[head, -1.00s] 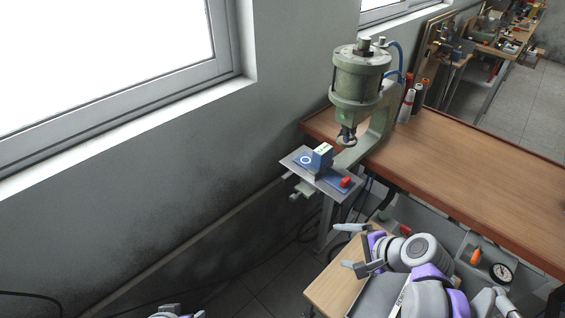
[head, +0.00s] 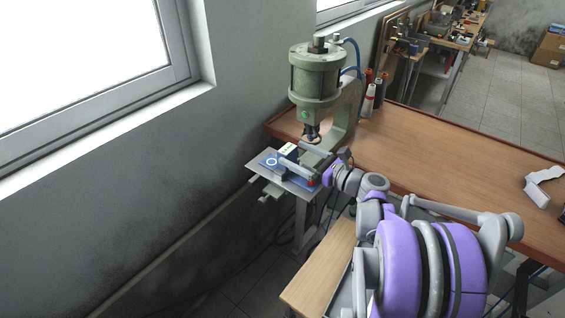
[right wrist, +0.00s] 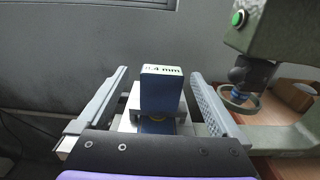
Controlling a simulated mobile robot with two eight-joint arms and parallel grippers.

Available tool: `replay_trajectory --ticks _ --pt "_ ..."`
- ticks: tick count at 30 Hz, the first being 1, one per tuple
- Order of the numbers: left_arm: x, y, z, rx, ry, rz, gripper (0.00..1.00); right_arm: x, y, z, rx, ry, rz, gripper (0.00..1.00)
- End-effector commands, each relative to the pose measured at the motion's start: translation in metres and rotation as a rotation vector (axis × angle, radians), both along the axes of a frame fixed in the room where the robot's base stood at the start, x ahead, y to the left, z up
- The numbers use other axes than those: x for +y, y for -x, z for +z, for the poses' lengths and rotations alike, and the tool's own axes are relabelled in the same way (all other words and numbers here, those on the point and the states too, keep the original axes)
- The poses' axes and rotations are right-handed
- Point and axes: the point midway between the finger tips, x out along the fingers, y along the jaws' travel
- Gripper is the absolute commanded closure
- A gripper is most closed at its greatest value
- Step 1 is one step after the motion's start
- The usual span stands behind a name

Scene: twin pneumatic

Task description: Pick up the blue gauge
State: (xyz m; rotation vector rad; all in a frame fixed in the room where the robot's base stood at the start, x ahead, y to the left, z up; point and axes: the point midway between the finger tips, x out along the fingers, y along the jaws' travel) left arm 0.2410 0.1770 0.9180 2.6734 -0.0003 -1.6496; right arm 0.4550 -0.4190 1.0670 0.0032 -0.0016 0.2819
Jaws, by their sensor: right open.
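The blue gauge (right wrist: 161,95) is a block with a pale top marked "mm" in the right wrist view. It stands upright on the metal plate of the press, and in the head view the gauge (head: 287,151) is partly covered by my gripper. My right gripper (right wrist: 160,92) is open, with one finger on each side of the gauge and a visible gap to both. It also shows in the head view (head: 302,160) over the plate. My left gripper is not in view.
The green press (head: 316,80) stands just behind the plate (head: 262,168), its ram (right wrist: 243,85) close to the right finger. A red block (head: 313,182) is on the plate's right corner. The brown bench (head: 440,150) is mostly clear. A wooden stool-height surface (head: 322,268) is below.

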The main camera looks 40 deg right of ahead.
Motion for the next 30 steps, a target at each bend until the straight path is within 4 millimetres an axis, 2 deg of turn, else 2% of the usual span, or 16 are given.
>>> replay_trajectory --ticks 3,10,18,25,26,30 --pt "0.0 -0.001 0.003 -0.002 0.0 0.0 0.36 0.004 -0.014 0.001 0.0 0.001 0.002 0.0" --pt "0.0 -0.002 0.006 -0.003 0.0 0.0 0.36 0.007 -0.027 -0.003 0.0 0.002 0.002 0.0" --pt "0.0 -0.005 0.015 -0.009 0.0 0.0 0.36 0.016 -0.065 -0.007 -0.001 0.003 0.002 0.0" --pt "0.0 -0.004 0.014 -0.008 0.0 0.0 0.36 0.017 -0.068 -0.008 0.001 0.003 0.0 0.0" --pt "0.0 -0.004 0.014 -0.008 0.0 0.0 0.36 0.017 -0.068 -0.008 0.001 0.003 0.0 0.02" --pt "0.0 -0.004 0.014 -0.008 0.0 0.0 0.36 0.017 -0.068 -0.008 0.001 0.003 0.0 0.27"
